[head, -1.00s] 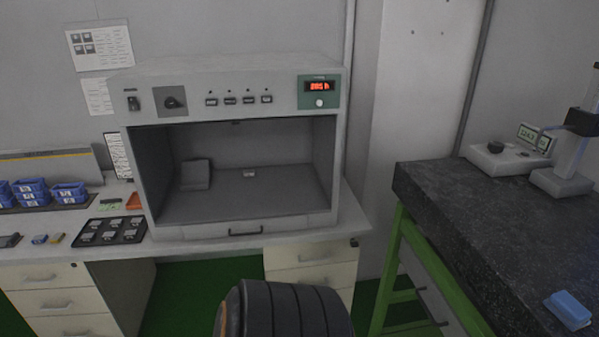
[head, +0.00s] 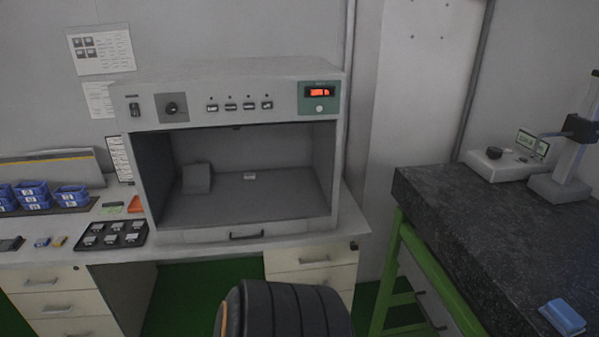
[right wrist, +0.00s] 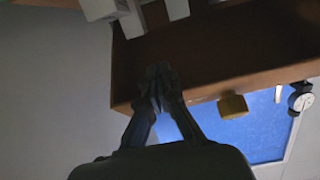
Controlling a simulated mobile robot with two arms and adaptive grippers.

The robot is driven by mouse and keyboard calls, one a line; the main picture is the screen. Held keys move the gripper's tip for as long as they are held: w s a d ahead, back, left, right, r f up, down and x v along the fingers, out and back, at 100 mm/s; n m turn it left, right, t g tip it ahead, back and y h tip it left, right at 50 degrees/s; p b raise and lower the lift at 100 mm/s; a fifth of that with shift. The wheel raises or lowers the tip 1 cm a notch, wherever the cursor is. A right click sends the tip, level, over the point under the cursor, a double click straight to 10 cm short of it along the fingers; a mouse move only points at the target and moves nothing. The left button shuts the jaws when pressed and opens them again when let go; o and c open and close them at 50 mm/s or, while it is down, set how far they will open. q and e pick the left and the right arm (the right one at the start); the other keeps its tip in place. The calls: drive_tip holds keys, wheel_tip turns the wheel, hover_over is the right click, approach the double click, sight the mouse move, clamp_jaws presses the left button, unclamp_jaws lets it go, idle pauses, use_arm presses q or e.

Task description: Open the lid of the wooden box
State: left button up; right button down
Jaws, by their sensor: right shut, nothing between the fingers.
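In the right wrist view, a brown wooden body (right wrist: 215,58) with a paler edge fills the upper right; it looks like the wooden box. A small yellow block (right wrist: 232,106) sits at its lower edge. I cannot tell which part is the lid. My right gripper (right wrist: 160,82) is shut and empty, its fingertips overlapping the brown side near its left end in the picture; contact is unclear. The head view shows no wooden box and neither gripper.
White box-like items (right wrist: 125,14) show at the top of the right wrist view. A blue surface (right wrist: 255,130) and a round dial gauge (right wrist: 300,97) are at right. The head view shows a grey test cabinet (head: 235,95) and a dark stone-topped table (head: 480,225).

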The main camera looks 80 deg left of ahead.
drive_tip(key=shift+w+a+r+p, duration=0.1)
drive_tip(key=shift+w+r+p, duration=0.15)
drive_tip(key=shift+r, duration=0.3)
drive_tip(key=shift+w+a+r+p, duration=0.1)
drive_tip(key=shift+r+p, duration=0.15)
drive_tip(key=shift+r, duration=0.3)
drive_tip(key=shift+w+r+b, duration=0.35)
drive_tip(key=shift+w+r, duration=0.25)
drive_tip(key=shift+w, duration=0.25)
drive_tip(key=shift+w+d+r+b, duration=0.1)
drive_tip(key=shift+w+r+b, duration=0.15)
drive_tip(key=shift+w, duration=0.35)
drive_tip(key=shift+w+d+r+b, duration=0.1)
drive_tip(key=shift+w+b, duration=0.1)
drive_tip(key=shift+w, duration=0.4)
drive_tip(key=shift+w+a+r+b, duration=0.15)
drive_tip(key=shift+w+b, duration=0.45)
drive_tip(key=shift+w, duration=0.85)
drive_tip(key=shift+w+r+b, duration=0.25)
drive_tip(key=shift+w+b, duration=0.25)
drive_tip(key=shift+w, duration=0.4)
drive_tip(key=shift+w+r+b, duration=0.2)
drive_tip(key=shift+w+b, duration=0.3)
drive_tip(key=shift+w, duration=0.4)
drive_tip(key=shift+w+r+b, duration=0.25)
drive_tip(key=shift+w+b, duration=0.25)
drive_tip(key=shift+w, duration=0.4)
